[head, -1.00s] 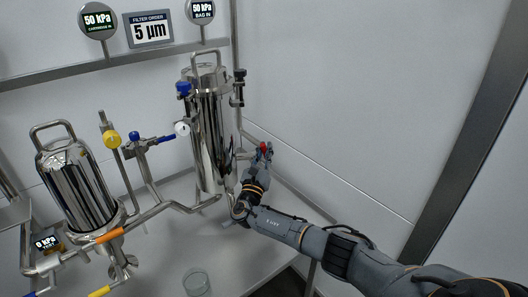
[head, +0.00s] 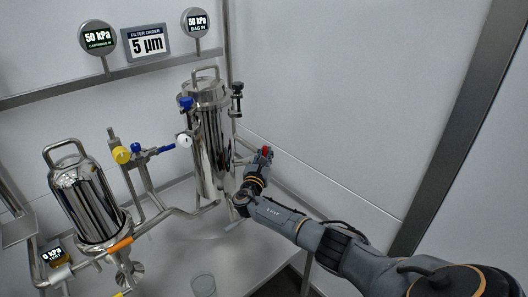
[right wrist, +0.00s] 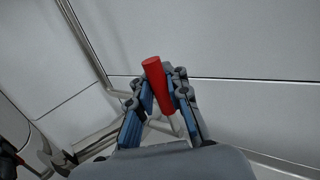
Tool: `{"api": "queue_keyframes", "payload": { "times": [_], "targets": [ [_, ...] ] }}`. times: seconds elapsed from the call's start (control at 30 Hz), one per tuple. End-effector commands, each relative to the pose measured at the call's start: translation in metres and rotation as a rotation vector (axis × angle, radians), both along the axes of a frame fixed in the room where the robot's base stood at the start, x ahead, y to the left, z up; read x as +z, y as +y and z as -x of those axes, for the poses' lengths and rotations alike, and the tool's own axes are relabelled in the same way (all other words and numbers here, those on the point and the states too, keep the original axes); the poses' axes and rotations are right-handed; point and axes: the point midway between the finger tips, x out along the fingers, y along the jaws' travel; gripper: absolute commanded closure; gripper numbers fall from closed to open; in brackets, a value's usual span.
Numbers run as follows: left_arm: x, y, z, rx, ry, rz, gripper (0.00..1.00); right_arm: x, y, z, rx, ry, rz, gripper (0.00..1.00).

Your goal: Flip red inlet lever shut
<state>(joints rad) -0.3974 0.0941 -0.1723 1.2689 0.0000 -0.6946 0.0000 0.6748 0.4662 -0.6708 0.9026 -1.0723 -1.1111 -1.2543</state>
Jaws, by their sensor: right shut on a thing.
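The red inlet lever (head: 266,151) shows as a small red piece at the right side of the tall steel housing (head: 211,145) in the head view. In the right wrist view it is a red cylindrical handle (right wrist: 157,84). My right gripper (head: 265,155) is shut on it; in the right wrist view its blue-padded fingers (right wrist: 160,92) lie on both sides of the handle, whose end sticks out past them. The lever's joint with the pipe is mostly hidden by the gripper. My left gripper is not in view.
A shorter steel housing (head: 83,200) stands at the left, with yellow (head: 121,154), blue and orange-handled valves and pipes between. A clear glass (head: 203,284) stands at the table's front. A wall lies close behind my right gripper.

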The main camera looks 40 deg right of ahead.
Motion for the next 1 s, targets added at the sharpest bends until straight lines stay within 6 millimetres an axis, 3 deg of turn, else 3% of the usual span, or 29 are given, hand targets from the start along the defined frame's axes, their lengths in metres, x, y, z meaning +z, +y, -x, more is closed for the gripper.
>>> {"api": "queue_keyframes", "payload": {
  "times": [0.33,0.37,0.4,0.5,0.83,1.0],
  "targets": [
    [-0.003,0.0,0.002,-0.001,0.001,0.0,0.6,-0.006,-0.001,0.002,-0.005,0.006,-0.012,1.0],
    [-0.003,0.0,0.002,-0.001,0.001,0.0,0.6,-0.006,-0.001,0.003,-0.005,0.007,-0.011,0.85],
    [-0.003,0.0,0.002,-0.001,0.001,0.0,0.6,-0.006,-0.001,0.002,-0.005,0.007,-0.011,0.77],
    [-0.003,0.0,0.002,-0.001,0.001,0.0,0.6,-0.005,-0.001,0.002,-0.004,0.006,-0.01,0.61],
    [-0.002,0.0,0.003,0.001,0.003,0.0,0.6,-0.003,0.001,0.002,-0.002,0.003,-0.007,0.61],
    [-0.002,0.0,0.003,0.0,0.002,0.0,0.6,-0.005,0.013,0.011,0.0,0.003,-0.008,0.61]
  ]
}}
